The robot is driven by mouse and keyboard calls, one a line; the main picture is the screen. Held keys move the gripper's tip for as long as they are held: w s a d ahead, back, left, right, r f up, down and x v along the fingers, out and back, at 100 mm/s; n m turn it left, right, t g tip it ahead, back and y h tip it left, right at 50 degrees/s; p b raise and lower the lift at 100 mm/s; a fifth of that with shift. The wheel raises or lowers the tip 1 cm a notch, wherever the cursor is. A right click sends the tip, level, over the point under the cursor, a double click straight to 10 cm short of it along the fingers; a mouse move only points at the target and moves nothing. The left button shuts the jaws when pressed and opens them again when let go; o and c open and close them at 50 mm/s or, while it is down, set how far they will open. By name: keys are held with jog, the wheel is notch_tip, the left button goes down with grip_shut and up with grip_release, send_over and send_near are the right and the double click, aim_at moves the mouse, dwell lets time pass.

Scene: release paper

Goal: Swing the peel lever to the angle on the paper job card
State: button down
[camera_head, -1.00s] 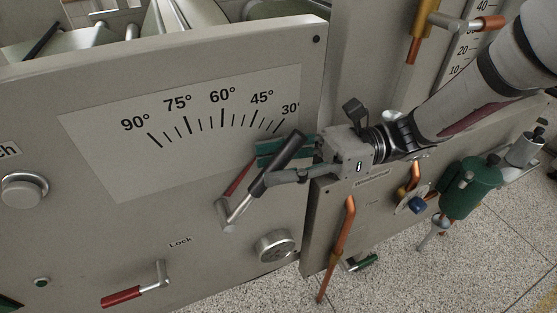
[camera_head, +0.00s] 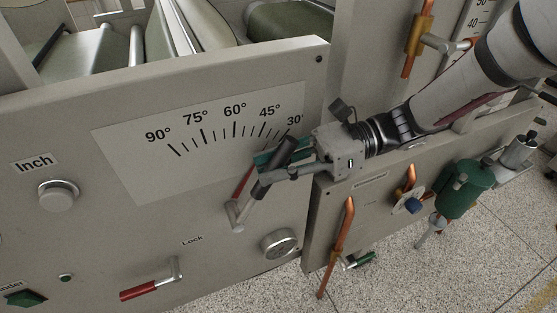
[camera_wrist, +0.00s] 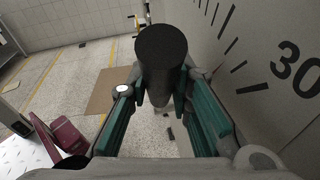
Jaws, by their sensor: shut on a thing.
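The peel lever (camera_head: 238,212) is on the grey machine panel, below a printed angle scale (camera_head: 130,160) marked 90° to 30° from left to right. Its black handle (camera_head: 281,153) leans up to the right, towards the 30° end. A red strip (camera_head: 244,181) rises from near the pivot; its upper end is hidden by my gripper. My gripper (camera_head: 273,167) is shut on the handle. In the wrist view the black handle (camera_wrist: 162,58) stands between the green-padded fingers (camera_wrist: 160,100), with the 30 mark at right. I see no readable job card.
A red-handled Lock lever (camera_head: 140,290), a round dial (camera_head: 279,244) and an Inch knob (camera_head: 57,195) are on the same panel. Copper-coloured pipes (camera_head: 340,238) and a green cylinder (camera_head: 465,187) stand right of it. Speckled floor shows below.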

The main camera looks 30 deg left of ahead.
jog(key=shift+s+a+r+h+p, duration=0.3)
jog(key=shift+s+a+r+p, duration=0.25)
jog(key=shift+s+p, duration=0.2)
jog(key=c, duration=1.4)
grip_release()
jog(key=shift+c, duration=0.2)
jog(key=shift+w+f+t, duration=0.1)
jog(key=shift+t, duration=0.2)
jog(key=shift+w+d, duration=0.15)
jog(key=v, duration=1.1)
jog(key=shift+w+d, duration=0.2)
jog(key=shift+d, duration=0.05)
